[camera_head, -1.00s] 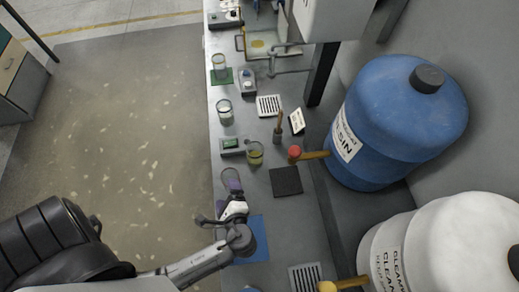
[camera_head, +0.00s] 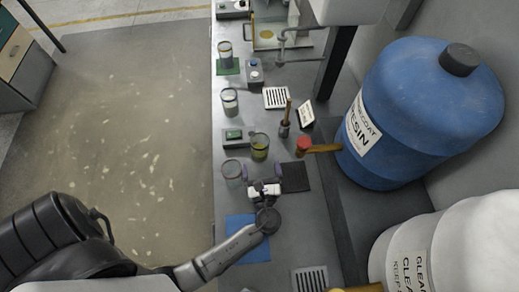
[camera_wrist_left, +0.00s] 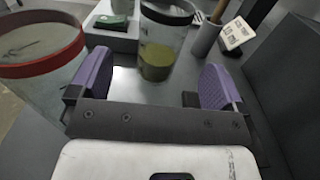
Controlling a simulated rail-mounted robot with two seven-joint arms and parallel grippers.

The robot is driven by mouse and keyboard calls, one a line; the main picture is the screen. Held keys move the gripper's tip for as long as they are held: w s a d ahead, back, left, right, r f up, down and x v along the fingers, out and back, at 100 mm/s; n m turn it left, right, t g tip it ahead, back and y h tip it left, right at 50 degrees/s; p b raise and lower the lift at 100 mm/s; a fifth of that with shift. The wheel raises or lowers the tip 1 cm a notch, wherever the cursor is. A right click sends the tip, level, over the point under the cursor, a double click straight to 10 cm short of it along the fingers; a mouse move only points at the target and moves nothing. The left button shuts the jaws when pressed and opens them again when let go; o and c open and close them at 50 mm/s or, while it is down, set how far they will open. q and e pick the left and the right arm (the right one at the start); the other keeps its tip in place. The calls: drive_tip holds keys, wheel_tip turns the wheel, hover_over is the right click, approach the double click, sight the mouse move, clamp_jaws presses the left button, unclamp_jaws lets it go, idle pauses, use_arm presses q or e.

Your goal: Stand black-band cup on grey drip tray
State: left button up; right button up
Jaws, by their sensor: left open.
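A clear cup with a dark rim band and yellow-green liquid (camera_head: 260,147) stands upright on the bench; it matches the black-band cup best. In the left wrist view this cup (camera_wrist_left: 160,45) stands ahead, between the lines of my purple fingers. My left gripper (camera_head: 264,188) is open and empty, on the near side of the cup and apart from it. Its fingers also show in the wrist view (camera_wrist_left: 157,82). A slotted grey drip tray (camera_head: 276,97) lies farther up the bench. A similar slotted tray (camera_head: 310,279) lies at the near end. My right gripper is not in view.
A red-rimmed cup (camera_head: 232,169) stands close left of my gripper, also large in the wrist view (camera_wrist_left: 35,62). A scale (camera_head: 236,137), black mat (camera_head: 296,177), blue mat (camera_head: 240,228), brush holder (camera_head: 285,128) and red-handled tap (camera_head: 304,146) are nearby. Another cup (camera_head: 229,101) stands farther up.

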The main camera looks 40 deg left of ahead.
sight(260, 155)
use_arm(q)
drive_tip(key=x, duration=0.3)
drive_tip(key=shift+w+a, duration=0.25)
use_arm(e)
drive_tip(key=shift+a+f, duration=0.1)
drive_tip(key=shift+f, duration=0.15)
use_arm(q)
drive_tip(key=shift+w+a+f+b, duration=0.15)
drive_tip(key=shift+w+a+b, duration=0.15)
drive_tip(key=shift+b, duration=0.2)
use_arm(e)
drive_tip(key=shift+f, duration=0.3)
use_arm(q)
drive_tip(key=b+x, duration=0.1)
drive_tip(key=x, duration=0.2)
drive_tip(key=shift+w+f, duration=0.1)
drive_tip(key=shift+w, duration=0.1)
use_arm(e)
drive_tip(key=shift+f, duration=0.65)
use_arm(q)
drive_tip(key=shift+w+a, duration=0.35)
drive_tip(key=shift+a, duration=0.1)
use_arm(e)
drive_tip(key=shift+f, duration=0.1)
use_arm(q)
drive_tip(key=c, duration=1.2)
